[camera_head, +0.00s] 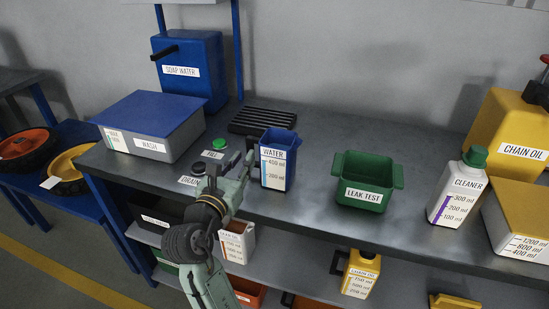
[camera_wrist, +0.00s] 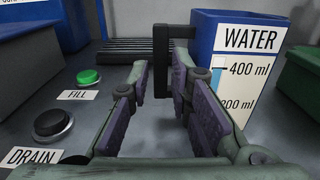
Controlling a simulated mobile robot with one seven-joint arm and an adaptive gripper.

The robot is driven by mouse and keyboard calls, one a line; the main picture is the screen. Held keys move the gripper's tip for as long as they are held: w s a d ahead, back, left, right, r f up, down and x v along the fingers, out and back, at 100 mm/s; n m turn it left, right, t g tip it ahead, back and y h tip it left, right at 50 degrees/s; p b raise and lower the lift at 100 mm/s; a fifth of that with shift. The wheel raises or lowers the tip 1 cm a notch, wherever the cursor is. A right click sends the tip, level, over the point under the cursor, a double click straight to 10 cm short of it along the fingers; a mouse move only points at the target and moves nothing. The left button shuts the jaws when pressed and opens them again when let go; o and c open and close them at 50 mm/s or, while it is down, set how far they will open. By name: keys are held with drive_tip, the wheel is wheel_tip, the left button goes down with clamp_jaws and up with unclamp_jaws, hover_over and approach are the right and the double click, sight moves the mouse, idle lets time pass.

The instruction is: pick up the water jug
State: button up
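The water jug is a blue upright container with a white scale label, standing on the grey bench in the head view (camera_head: 291,157). In the wrist view the jug (camera_wrist: 208,24) is at the right, and its black handle (camera_wrist: 160,50) points left. My gripper (camera_head: 243,168) is just left of the jug in the head view. In the wrist view my gripper (camera_wrist: 160,82) is open, with one finger on each side of the handle's upright bar. Small gaps show beside the bar, and I cannot tell how far it reaches between the pads.
The fill button (camera_wrist: 88,77) and drain button (camera_wrist: 52,124) are left of my gripper. A black slatted grate (camera_head: 262,121) lies behind. The wash box (camera_head: 180,140) is left, and the green leak test bin (camera_head: 365,195) is right of the jug, with clear bench between.

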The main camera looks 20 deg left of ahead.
drive_tip(key=shift+w+f+p, duration=0.1)
drive_tip(key=shift+w+p, duration=0.5)
drive_tip(key=shift+w, duration=2.15)
drive_tip(key=shift+c, duration=0.5)
clamp_jaws()
